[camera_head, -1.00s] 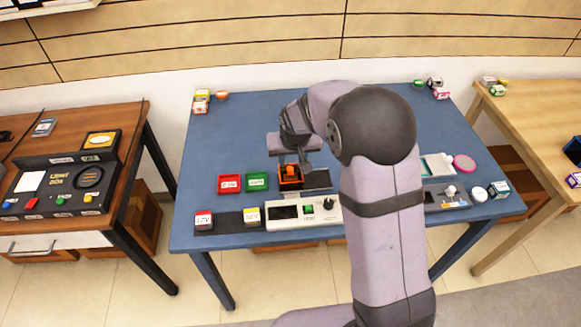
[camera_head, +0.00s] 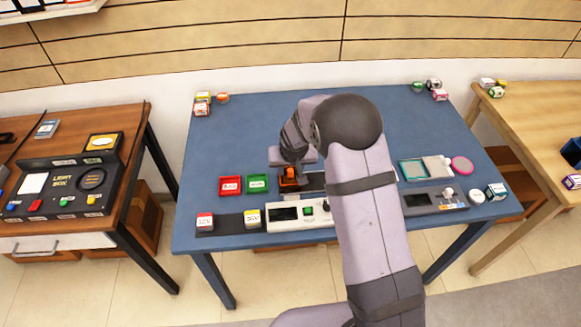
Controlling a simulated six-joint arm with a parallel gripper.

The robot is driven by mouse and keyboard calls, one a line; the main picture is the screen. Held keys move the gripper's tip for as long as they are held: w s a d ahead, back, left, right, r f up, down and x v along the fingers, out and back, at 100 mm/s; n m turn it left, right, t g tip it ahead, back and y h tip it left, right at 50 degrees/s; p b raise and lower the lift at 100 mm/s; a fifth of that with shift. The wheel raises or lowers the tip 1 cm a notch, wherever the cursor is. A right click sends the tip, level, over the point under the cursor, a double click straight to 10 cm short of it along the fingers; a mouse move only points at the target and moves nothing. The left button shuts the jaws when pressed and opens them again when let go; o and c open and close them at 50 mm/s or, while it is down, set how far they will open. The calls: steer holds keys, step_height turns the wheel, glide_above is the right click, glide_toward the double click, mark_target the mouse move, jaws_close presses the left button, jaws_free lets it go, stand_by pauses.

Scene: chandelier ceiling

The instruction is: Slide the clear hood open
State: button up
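My gripper (camera_head: 292,163) points down at the middle of the blue table, at or just above a small orange part (camera_head: 288,179). The orange part sits behind the white control box (camera_head: 289,217). A dark, flat base (camera_head: 315,181) extends to its right. I cannot clearly make out a clear hood; its see-through walls do not show at this size. My fingertips are small and dark, so I cannot tell whether they are open or touch anything. My arm hides part of the table right of the base.
A red tray (camera_head: 230,185) and a green tray (camera_head: 257,183) lie left of the orange part. A dark strip (camera_head: 229,222) with small blocks is in front. A teal-edged tray (camera_head: 411,171) and a grey device (camera_head: 432,199) lie right of my arm.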

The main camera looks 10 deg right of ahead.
steer(key=shift+w+f, duration=0.15)
steer(key=shift+f, duration=0.15)
jaws_close()
steer(key=d+p, duration=0.3)
steer(key=d, duration=0.6)
steer(key=shift+d, duration=0.25)
jaws_free()
